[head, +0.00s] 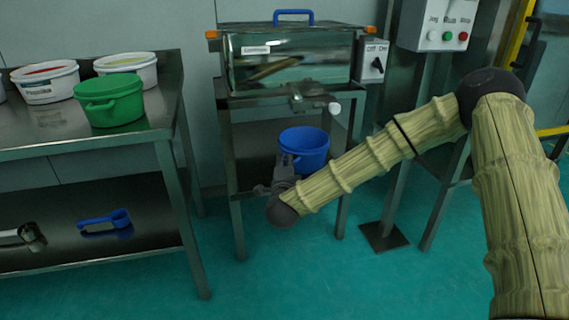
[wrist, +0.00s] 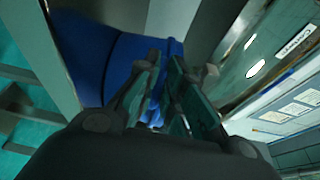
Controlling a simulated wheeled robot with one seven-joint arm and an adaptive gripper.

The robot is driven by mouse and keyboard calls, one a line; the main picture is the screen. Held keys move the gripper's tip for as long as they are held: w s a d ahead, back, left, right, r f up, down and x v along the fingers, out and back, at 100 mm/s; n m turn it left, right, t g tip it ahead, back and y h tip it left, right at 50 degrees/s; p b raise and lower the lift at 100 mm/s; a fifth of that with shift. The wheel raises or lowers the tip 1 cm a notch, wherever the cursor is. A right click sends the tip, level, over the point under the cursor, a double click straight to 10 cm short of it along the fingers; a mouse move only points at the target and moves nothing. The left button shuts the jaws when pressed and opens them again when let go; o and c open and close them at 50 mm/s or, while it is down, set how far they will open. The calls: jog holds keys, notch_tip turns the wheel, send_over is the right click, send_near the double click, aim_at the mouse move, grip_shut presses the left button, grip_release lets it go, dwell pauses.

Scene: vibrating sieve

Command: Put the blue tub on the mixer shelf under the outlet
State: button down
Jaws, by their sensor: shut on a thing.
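The blue tub (head: 304,146) is at the mixer stand, below the glass mixer tank (head: 290,62) and its outlet (head: 312,102). My gripper (head: 285,168) is at the tub's near left side and is shut on it. In the wrist view the tub (wrist: 95,55) fills the upper left, and the fingers of my gripper (wrist: 160,95) close on its rim. The mixer shelf (head: 257,140) shows behind and beside the tub. I cannot tell whether the tub's bottom touches the shelf, as my gripper and arm cover its lower part.
A steel table (head: 80,135) at left holds a green tub (head: 110,100) and white labelled tubs (head: 46,82). A blue scoop (head: 106,219) lies on its lower shelf. Stand legs (head: 237,215) flank the mixer shelf. A switch box (head: 374,60) and control panel (head: 446,26) are at right.

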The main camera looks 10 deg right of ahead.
jog(key=shift+f, duration=0.5)
jog(key=c, duration=1.5)
grip_release()
jog(key=shift+d, duration=0.1)
jog(key=shift+o, duration=0.2)
jog(key=shift+s, duration=0.15)
